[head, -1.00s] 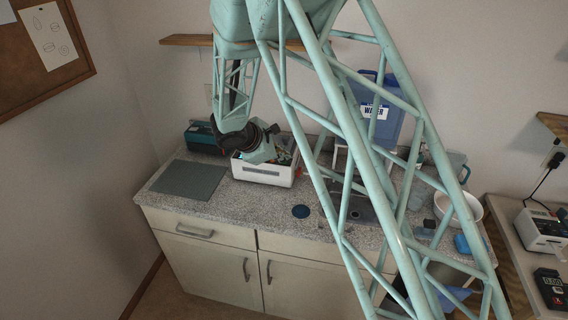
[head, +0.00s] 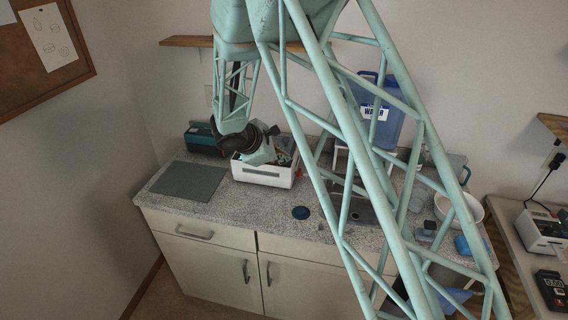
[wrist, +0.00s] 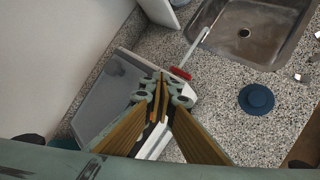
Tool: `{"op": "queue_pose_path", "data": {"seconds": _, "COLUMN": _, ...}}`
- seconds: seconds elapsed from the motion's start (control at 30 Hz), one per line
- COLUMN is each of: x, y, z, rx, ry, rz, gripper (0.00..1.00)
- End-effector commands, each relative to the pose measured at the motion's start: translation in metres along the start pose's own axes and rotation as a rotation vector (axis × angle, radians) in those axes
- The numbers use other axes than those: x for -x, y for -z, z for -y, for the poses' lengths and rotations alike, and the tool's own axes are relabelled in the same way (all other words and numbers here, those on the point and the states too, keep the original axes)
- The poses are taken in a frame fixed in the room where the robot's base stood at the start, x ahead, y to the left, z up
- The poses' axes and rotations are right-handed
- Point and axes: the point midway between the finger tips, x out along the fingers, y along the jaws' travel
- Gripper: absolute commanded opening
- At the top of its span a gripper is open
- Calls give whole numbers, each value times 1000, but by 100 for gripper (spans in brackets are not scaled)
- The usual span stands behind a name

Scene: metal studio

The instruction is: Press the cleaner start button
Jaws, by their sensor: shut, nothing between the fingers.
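The cleaner (head: 262,176) is a white box with an open top on the counter, left of centre in the head view. In the wrist view its grey basin (wrist: 108,92) and part of its white body (wrist: 152,143) show behind my gripper. My gripper (wrist: 163,84) is shut and empty, with its fingertips together over the cleaner. In the head view my gripper (head: 262,152) is low over the box's top. I cannot make out the start button; whether the fingertips touch the cleaner is unclear.
A grey mat (head: 188,180) lies left of the cleaner, with a teal box (head: 203,138) behind. A blue disc (head: 301,213) lies to its right, near the sink (wrist: 245,30). A red-ended tool (wrist: 180,73) is beside the fingers. My arm hides much of the right counter.

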Motion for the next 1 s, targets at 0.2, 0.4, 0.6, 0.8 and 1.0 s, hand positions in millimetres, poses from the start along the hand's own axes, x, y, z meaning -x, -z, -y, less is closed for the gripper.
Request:
{"op": "queue_pose_path", "data": {"seconds": 0.2, "x": -1, "y": 1, "z": 1, "rx": 0, "ry": 0, "rz": 0, "gripper": 0}}
{"op": "queue_pose_path", "data": {"seconds": 0.4, "x": -1, "y": 1, "z": 1, "rx": 0, "ry": 0, "rz": 0, "gripper": 0}}
{"op": "queue_pose_path", "data": {"seconds": 0.6, "x": 1, "y": -1, "z": -1, "rx": 0, "ry": 0, "rz": 0, "gripper": 0}}
{"op": "queue_pose_path", "data": {"seconds": 0.8, "x": 6, "y": -4, "z": -4, "rx": -1, "ry": -1, "rz": 0, "gripper": 0}}
{"op": "queue_pose_path", "data": {"seconds": 1.0, "x": 8, "y": -6, "z": -6, "rx": -1, "ry": 0, "rz": 0, "gripper": 0}}
